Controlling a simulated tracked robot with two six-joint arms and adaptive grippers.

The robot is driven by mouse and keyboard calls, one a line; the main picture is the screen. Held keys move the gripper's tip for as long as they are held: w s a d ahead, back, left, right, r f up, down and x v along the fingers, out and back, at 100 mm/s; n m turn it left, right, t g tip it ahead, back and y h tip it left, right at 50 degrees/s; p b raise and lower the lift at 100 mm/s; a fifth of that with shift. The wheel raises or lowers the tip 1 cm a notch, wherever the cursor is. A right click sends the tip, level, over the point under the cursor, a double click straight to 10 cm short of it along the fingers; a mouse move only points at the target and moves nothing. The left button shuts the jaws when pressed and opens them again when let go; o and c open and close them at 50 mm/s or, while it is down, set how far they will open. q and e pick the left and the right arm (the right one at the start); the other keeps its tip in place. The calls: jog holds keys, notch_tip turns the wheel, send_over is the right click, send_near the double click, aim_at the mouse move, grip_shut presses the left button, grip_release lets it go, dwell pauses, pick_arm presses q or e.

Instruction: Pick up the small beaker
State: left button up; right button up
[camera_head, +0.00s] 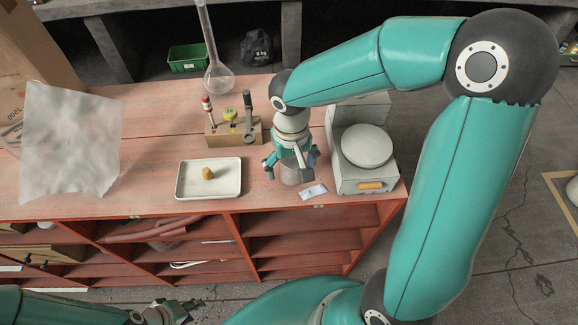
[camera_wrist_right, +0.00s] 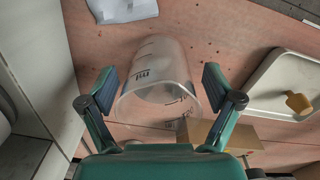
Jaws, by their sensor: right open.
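The small beaker (camera_head: 291,177) stands on the red bench top, mostly hidden under my right gripper (camera_head: 290,165) in the head view. In the right wrist view the clear beaker (camera_wrist_right: 160,72), with dark printed markings, lies between the two spread fingers of my right gripper (camera_wrist_right: 160,84). A visible gap separates each finger from its wall, and the gripper is open. My left gripper (camera_head: 176,311) is low at the bottom left of the head view, away from the bench top; its jaw opening is not clear.
A white tray (camera_head: 218,192) with a brown lump (camera_head: 208,173) sits left of the beaker. A scale-like device (camera_head: 353,180) stands close on the right. A wooden tool block (camera_head: 251,140) and a tall flask (camera_head: 219,79) are behind. A small white packet (camera_head: 313,191) lies in front.

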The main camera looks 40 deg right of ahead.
jog(key=c, duration=1.4)
jog(key=shift+o, duration=0.2)
